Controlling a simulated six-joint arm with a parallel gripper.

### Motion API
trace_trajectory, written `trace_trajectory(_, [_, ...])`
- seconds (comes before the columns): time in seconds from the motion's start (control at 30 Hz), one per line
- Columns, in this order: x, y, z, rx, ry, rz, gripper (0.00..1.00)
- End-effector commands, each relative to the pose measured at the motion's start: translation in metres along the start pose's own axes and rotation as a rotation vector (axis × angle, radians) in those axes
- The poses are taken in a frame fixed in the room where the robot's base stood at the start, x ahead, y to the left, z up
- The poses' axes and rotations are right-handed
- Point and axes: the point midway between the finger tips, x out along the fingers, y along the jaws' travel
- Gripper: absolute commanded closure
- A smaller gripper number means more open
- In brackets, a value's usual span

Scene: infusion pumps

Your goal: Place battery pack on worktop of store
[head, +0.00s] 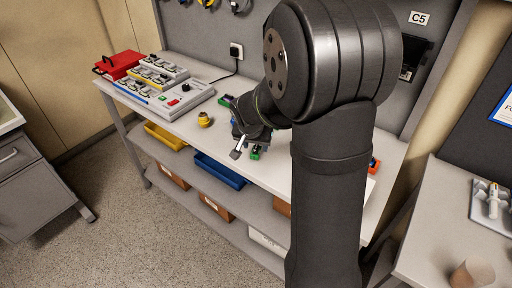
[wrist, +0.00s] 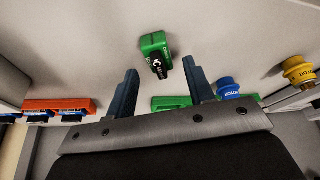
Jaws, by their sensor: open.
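A small green block with a black fitting (wrist: 154,42) lies on the pale worktop (wrist: 95,55) in the wrist view. It may be the battery pack, but I cannot tell for sure. My gripper (wrist: 161,68) is open and empty, with the block just beyond and between its blue-grey fingertips. In the head view my gripper (head: 246,143) is low over the front part of the worktop (head: 265,178), beside a small green piece (head: 255,153). My arm hides much of the worktop's right part.
An orange holder with blue items (wrist: 58,106), a second green piece (wrist: 170,102), a blue knob (wrist: 228,88) and a yellow knob (wrist: 298,71) are nearby. A grey device (head: 183,97) and red case (head: 119,64) stand at the worktop's left. Blue (head: 219,171) and yellow bins (head: 165,136) sit below.

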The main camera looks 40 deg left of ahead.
Motion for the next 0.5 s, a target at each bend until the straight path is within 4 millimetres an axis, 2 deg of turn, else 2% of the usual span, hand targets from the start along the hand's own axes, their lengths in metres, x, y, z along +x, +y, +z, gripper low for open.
trace_trajectory(0.1, [-0.025,-0.001,-0.001,0.002,0.005,-0.004,0.52])
trace_trajectory(0.3, [-0.064,0.0,-0.001,0.001,0.003,-0.003,0.52])
trace_trajectory(0.5, [-0.09,0.0,0.0,0.001,0.001,-0.001,0.52])
